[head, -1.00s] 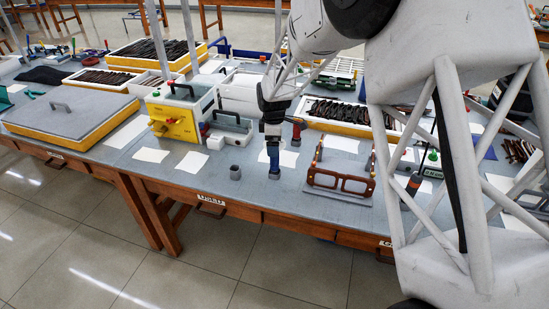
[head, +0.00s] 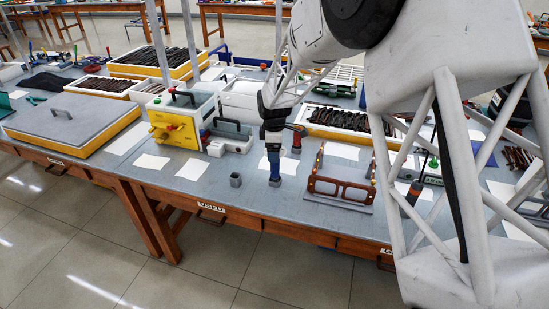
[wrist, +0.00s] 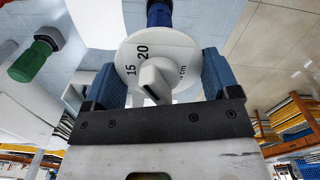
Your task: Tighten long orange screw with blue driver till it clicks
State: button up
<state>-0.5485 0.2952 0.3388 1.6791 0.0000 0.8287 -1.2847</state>
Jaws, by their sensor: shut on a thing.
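My gripper (head: 273,140) is shut on the blue driver (head: 274,164). The driver is upright, its lower end down at the bench top with a grey part at its foot. In the wrist view its white dial (wrist: 150,50), marked 15 and 20, sits between the two blue finger pads, with the blue body (wrist: 158,13) beyond. The brown eyeglass frame (head: 341,191) stands on a grey plate (head: 353,206) to the right of the driver, temples raised. Small orange spots show near the temples, but I cannot make out the long orange screw.
A small grey cup (head: 235,180) stands left of the driver. A yellow-fronted box (head: 175,129) is at back left.

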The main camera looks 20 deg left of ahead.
jog(key=shift+r, duration=0.15)
jog(key=shift+r, duration=0.75)
notch_tip(320, 180, up, 2)
jog(key=shift+r, duration=0.1)
jog(key=s+d+r, duration=0.1)
jog(key=s+d, duration=0.7)
jog(key=s, duration=0.5)
jog(key=shift+s, duration=0.35)
jog(key=shift+d, duration=0.1)
